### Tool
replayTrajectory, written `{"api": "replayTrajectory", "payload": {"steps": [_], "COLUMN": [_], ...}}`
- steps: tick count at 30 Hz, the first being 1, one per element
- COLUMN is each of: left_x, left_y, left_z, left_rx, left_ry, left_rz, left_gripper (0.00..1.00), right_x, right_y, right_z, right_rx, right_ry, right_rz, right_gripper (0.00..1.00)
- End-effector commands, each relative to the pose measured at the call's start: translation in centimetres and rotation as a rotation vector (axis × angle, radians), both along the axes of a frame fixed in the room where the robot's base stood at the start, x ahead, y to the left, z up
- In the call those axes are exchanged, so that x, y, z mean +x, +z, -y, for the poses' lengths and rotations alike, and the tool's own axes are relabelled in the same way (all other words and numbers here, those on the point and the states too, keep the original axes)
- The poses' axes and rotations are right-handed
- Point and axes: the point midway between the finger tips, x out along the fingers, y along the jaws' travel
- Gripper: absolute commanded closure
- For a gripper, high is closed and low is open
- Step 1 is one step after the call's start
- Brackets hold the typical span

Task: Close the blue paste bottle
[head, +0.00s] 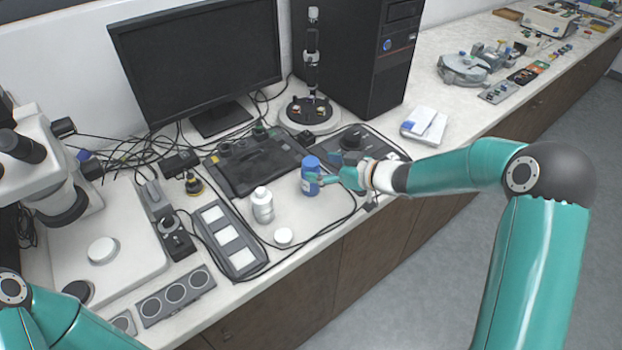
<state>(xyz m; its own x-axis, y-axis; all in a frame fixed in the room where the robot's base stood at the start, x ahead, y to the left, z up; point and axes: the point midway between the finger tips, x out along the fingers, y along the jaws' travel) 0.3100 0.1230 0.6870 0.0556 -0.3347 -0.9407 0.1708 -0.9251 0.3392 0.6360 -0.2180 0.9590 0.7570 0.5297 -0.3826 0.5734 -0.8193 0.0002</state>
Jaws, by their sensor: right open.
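The blue paste bottle (310,168) stands upright on the light counter near its front edge. My right gripper (325,180) is open at the right side of this bottle, with its fingers at the bottle's lower half; I cannot tell whether they touch it. A white bottle (262,206) stands upright to the left of the blue one. A small round white lid (283,236) lies on the counter in front of the bottles. I cannot make out whether the blue bottle's top is open. My left arm shows at the bottom left, but its gripper is out of view.
A dark control pad (254,165) lies behind the bottles, and a panel with white squares (226,240) lies to their left. A black cable runs along the counter's front. A microscope (50,170) stands at the left; a monitor (200,60) and computer tower (365,55) stand behind.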

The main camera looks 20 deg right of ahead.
Motion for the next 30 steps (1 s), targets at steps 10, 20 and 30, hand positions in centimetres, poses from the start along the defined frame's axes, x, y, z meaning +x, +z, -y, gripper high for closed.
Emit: {"api": "replayTrajectory", "payload": {"steps": [10,20,30], "left_x": [0.0,0.0,0.0], "left_y": [0.7,0.7,0.7], "left_z": [0.0,0.0,0.0], "left_rx": [0.000,0.000,0.000], "left_ry": [0.000,0.000,0.000], "left_rz": [0.000,0.000,0.000], "left_gripper": [0.26,0.26,0.26], "right_x": [3.0,3.0,3.0], "right_y": [-1.5,-1.6,-1.6], "right_z": [-2.4,-2.4,-2.3], "right_rx": [0.000,0.000,0.000], "right_ry": [0.001,0.000,0.000], "right_rz": [0.000,0.000,0.000], "right_gripper": [0.21,0.21,0.76]}}
